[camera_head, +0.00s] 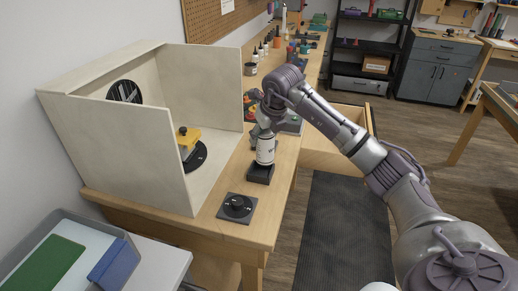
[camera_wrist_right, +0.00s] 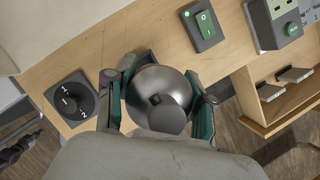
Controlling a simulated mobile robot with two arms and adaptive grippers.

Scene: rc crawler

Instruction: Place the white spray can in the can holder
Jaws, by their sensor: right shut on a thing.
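The white spray can (camera_head: 265,150) is upright on the workbench side of the spray booth, with its lower end at the black can holder (camera_head: 260,174). I cannot tell whether its base is seated inside or just above. My right gripper (camera_head: 264,128) is shut around the upper part of the can. In the right wrist view, the can's round metallic top (camera_wrist_right: 160,90) sits between the two fingers of the right gripper (camera_wrist_right: 160,105). The holder is mostly hidden under the can there.
A wooden booth (camera_head: 130,150) stands left, with a yellow part (camera_head: 188,138) on a black turntable. A black dial (camera_head: 237,205) lies on the bench (camera_head: 255,225) in front of the holder. A green switch (camera_wrist_right: 203,22) is near the can. Bottles line the bench behind.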

